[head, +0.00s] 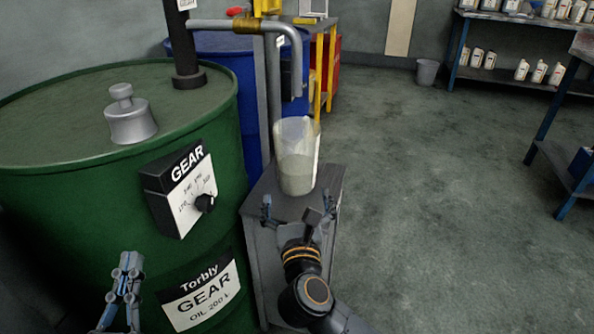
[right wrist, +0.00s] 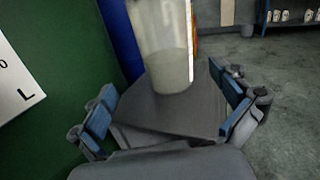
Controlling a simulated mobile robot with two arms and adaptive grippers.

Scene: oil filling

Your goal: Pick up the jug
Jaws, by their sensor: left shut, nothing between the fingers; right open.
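The jug (head: 297,160) is a clear, slightly cloudy container standing upright on a small grey cabinet (head: 262,215), below the bent pipe spout. My right gripper (head: 290,204) is open and empty, in front of the jug at the cabinet's near side. In the right wrist view the jug (right wrist: 165,50) stands ahead between the spread fingers (right wrist: 170,112), apart from them; its top is cut off by the frame. My left gripper (head: 126,268) is shut and empty at the lower left, in front of the green drum.
A large green gear oil drum (head: 60,215) with a dial box (head: 180,188) stands left of the cabinet. A blue drum (head: 225,60) is behind. The pipe (head: 297,75) hangs above the jug. Shelves with bottles (head: 520,60) stand far right.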

